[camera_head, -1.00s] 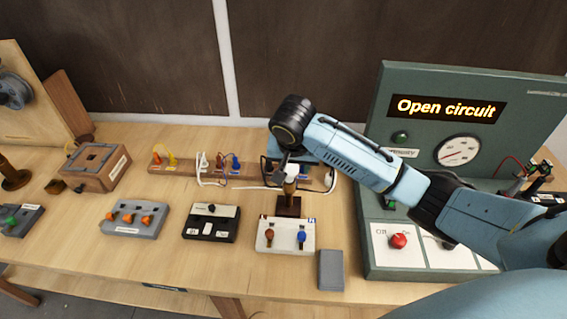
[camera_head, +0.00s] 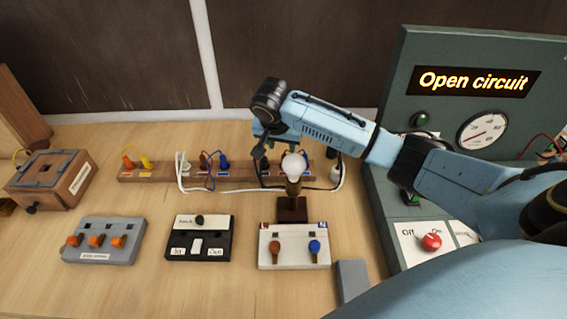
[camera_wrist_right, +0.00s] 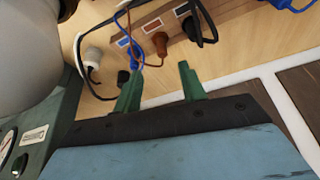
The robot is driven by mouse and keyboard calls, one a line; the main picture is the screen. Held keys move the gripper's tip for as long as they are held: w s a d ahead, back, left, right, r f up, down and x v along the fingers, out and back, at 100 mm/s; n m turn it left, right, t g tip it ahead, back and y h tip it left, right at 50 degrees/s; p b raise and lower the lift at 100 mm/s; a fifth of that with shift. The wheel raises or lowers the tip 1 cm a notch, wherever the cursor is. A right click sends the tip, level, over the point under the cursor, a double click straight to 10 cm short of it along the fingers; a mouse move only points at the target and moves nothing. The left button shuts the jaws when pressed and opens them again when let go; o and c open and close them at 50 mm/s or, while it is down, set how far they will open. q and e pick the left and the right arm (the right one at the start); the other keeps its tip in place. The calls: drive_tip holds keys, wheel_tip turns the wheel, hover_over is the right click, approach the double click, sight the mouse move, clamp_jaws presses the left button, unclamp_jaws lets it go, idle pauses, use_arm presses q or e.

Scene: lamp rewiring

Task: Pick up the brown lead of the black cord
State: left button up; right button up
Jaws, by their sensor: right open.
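The brown lead (camera_wrist_right: 158,42) of the black cord shows in the right wrist view, standing in the wooden rack (camera_wrist_right: 228,14) just beyond the fingertips, roughly in line with the gap between them. My right gripper (camera_wrist_right: 159,72) is open, its green fingers apart with nothing between them. A blue lead (camera_wrist_right: 135,60) is close by the left finger. The black cord (camera_wrist_right: 208,30) loops to the right. In the head view my right gripper (camera_head: 262,148) hangs over the rack (camera_head: 150,172), and the arm largely covers the black cord's leads. My left gripper is not in view.
A lamp with a white bulb (camera_head: 294,168) stands just in front of the gripper. The white cord's blue lead (camera_head: 224,161) is to the left. The green test panel (camera_head: 395,170) rises at the right. Terminal and switch blocks (camera_head: 198,238) lie in front.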

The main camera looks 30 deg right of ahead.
drive_tip(key=x, duration=0.9)
drive_tip(key=shift+w+a+b, duration=0.15)
drive_tip(key=shift+b, duration=0.15)
clamp_jaws()
